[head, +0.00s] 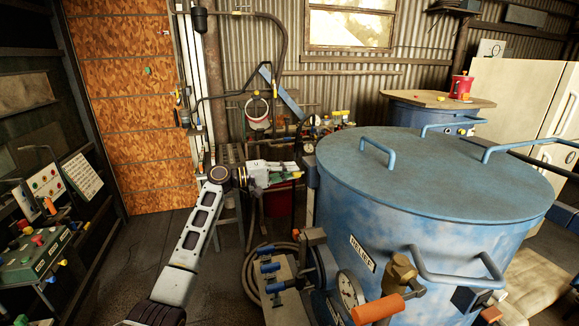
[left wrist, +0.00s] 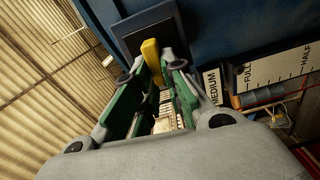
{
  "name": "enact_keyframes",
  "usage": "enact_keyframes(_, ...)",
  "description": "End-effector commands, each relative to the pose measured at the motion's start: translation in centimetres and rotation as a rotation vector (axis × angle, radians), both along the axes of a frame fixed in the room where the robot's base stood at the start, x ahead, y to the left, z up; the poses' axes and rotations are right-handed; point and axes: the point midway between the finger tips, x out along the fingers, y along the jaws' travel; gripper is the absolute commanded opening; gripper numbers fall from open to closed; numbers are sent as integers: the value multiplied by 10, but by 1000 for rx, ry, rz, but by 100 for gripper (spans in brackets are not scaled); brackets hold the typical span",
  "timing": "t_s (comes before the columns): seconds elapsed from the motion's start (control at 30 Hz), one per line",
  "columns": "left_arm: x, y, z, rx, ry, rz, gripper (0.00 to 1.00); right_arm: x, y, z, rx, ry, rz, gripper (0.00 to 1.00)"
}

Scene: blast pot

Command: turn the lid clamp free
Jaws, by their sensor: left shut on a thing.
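The blue pot (head: 345,215) stands at the right in the head view, with its round lid (head: 440,175) lying flat on top. A dark clamp block (head: 310,171) sits at the left edge of the lid. In the left wrist view this dark block (left wrist: 148,32) is on the blue wall, and a yellow lever (left wrist: 151,60) stands out in front of it. My left gripper (head: 293,172) reaches the clamp from the left. Its green fingers (left wrist: 153,78) are shut on the yellow lever. The lever's lower end is partly hidden between the fingers. My right gripper is out of view.
A gauge (head: 350,290), a brass valve (head: 399,272) with an orange handle (head: 378,309) and blue-handled levers (head: 268,268) stick out at the pot's near side. Blue handles (head: 377,152) rise from the lid. A control panel (head: 35,255) stands at left.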

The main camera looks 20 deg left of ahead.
Motion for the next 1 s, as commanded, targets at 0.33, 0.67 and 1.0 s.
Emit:
enact_keyframes(0.33, 0, 1, -2, -45, 65, 1, 0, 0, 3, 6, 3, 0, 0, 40)
enact_keyframes(0.67, 0, 1, -2, -45, 65, 1, 13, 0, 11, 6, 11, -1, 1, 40)
enact_keyframes(1.0, 0, 0, -2, -45, 65, 1, 34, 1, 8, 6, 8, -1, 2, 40)
